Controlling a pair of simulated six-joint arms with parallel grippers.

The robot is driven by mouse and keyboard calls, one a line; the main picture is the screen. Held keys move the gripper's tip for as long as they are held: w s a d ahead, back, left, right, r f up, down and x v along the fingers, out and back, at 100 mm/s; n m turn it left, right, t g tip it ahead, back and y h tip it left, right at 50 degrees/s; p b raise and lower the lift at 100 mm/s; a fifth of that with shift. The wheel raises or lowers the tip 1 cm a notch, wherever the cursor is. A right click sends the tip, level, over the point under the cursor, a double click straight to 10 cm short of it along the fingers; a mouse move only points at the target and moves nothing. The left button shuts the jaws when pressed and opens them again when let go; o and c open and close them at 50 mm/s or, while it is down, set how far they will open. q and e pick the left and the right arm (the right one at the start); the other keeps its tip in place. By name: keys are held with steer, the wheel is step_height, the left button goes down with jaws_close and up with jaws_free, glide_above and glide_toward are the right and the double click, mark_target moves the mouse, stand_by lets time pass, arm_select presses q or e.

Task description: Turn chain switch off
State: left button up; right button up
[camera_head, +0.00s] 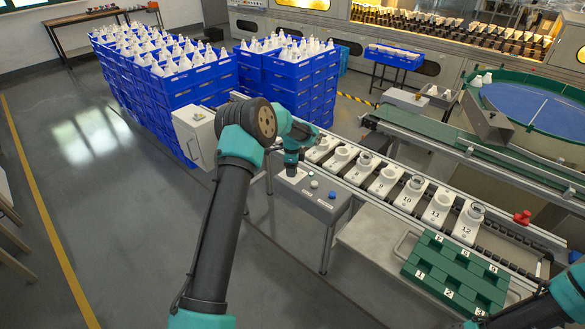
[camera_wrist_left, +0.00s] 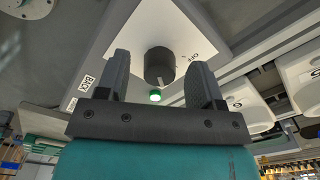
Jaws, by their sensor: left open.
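The chain switch is a black round knob (camera_wrist_left: 160,65) on a white plate in the left wrist view. A light pointer mark on it faces a lit green lamp (camera_wrist_left: 155,97); the "OFF" label (camera_wrist_left: 193,56) is to the right of the knob. My left gripper (camera_wrist_left: 160,85) is open, its two fingers on either side of the knob, apart from it as far as I can tell. In the head view my left gripper (camera_head: 291,168) is over the left end of the grey control box (camera_head: 322,205) and hides the knob. My right gripper is not visible; only part of that arm shows.
White numbered holders (camera_head: 411,193) stand in a row on the conveyor behind the box. A blue button (camera_head: 332,195) is on the box. A green numbered tray (camera_head: 455,272) lies at front right. Blue crates (camera_head: 165,85) with white bulbs stand behind. A red button (camera_head: 522,217) is at right.

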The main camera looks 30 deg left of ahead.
arm_select(q)
steer(key=c, duration=0.9)
steer(key=shift+n, duration=0.3)
steer(key=n, duration=0.6)
steer(key=shift+n, duration=0.3)
steer(key=n, duration=0.6)
steer(key=shift+s+d+n, duration=0.1)
steer(key=shift+n, duration=0.3)
steer(key=o, duration=0.9)
